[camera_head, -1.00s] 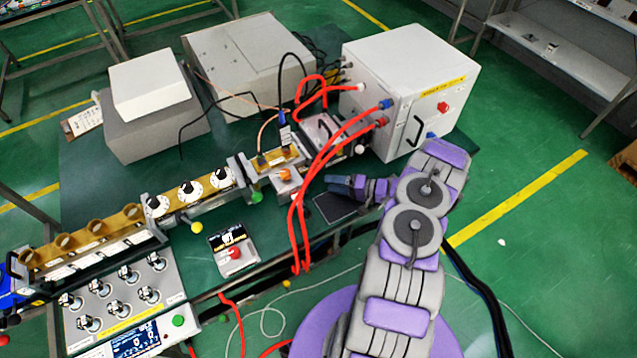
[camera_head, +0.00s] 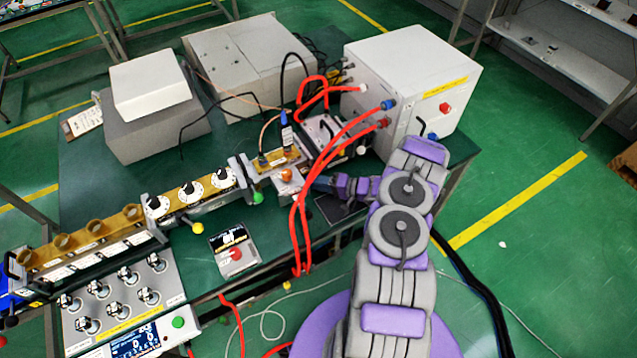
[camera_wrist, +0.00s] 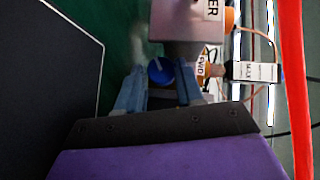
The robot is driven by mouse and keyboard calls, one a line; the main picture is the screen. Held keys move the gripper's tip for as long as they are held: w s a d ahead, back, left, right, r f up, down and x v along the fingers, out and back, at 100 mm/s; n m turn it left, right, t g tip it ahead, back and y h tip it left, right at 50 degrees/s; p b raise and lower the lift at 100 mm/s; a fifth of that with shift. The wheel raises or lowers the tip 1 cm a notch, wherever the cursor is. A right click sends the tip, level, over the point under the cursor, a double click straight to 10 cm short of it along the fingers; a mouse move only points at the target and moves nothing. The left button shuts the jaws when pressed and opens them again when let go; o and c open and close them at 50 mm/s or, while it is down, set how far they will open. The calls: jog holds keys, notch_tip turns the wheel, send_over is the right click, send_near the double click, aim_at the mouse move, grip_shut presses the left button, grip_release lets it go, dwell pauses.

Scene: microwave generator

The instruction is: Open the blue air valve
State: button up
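The blue valve knob (camera_wrist: 160,71) sits on the end of a pinkish-grey block (camera_wrist: 186,22) in the wrist view. My gripper (camera_wrist: 160,80) is open, with one blue finger on each side of the knob. A gap shows on the left of the knob; on the right the finger is very close, and I cannot tell if it touches. In the head view my gripper (camera_head: 322,184) is beside the red hoses, near the small block with the orange knob (camera_head: 287,174). The blue knob is hidden there.
Red hoses (camera_head: 297,228) hang across the table edge beside my gripper, and one (camera_wrist: 294,80) runs down the right of the wrist view. A dark flat panel (camera_wrist: 45,70) is at the left there. The white cabinet (camera_head: 405,75) stands behind my arm.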

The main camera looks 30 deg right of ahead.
jog(key=shift+a, duration=0.15)
jog(key=c, duration=0.3)
jog(key=shift+c, duration=1.4)
jog(key=p, duration=0.2)
jog(key=shift+r+n+h+p, duration=0.35)
jog(key=shift+n+h, duration=0.05)
jog(key=shift+n+g+h+p, duration=0.4)
jog(key=shift+p, duration=0.3)
jog(key=shift+f, duration=0.25)
jog(key=o, duration=1)
jog(key=shift+o, duration=0.2)
